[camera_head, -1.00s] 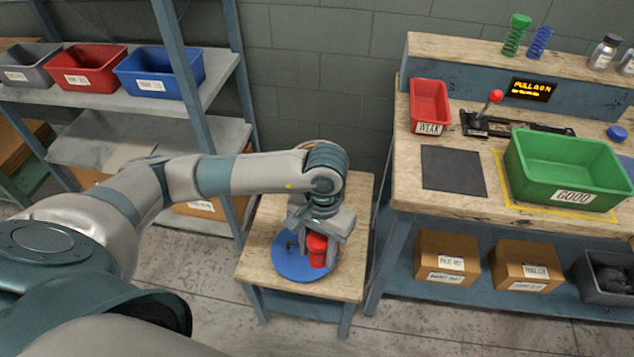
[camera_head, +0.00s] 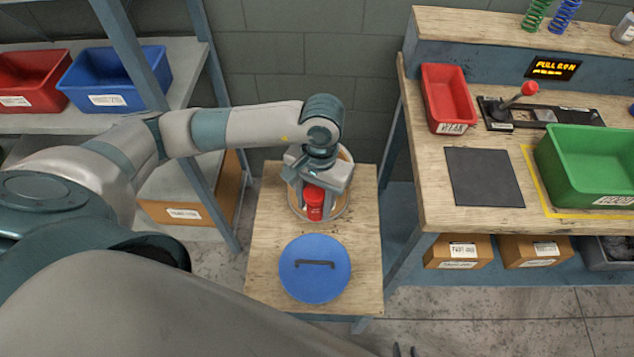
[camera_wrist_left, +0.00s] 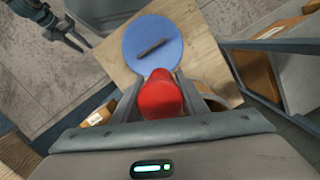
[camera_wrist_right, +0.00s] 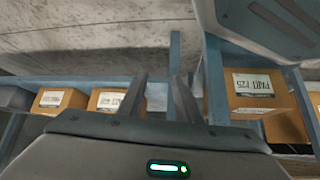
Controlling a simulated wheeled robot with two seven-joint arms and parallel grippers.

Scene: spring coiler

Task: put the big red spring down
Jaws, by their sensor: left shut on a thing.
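The big red spring (camera_head: 315,204) shows as a solid red piece; its coils cannot be made out. My left gripper (camera_head: 316,192) is shut on it, and the red spring also shows between the fingers in the left wrist view (camera_wrist_left: 162,97). In the head view they overlap a round tan-rimmed container (camera_head: 344,209) at the back of the small wooden table (camera_head: 265,237). I cannot tell how high the spring is or whether it touches anything. My right gripper (camera_wrist_right: 160,80) shows empty in the right wrist view, fingers apart.
A blue round lid with a dark handle (camera_head: 315,281) lies on the small table's front. The workbench at right holds a red WEAK bin (camera_head: 448,100), a dark mat (camera_head: 483,178) and a green bin (camera_head: 590,160). A shelf with a blue bin (camera_head: 115,80) stands at left.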

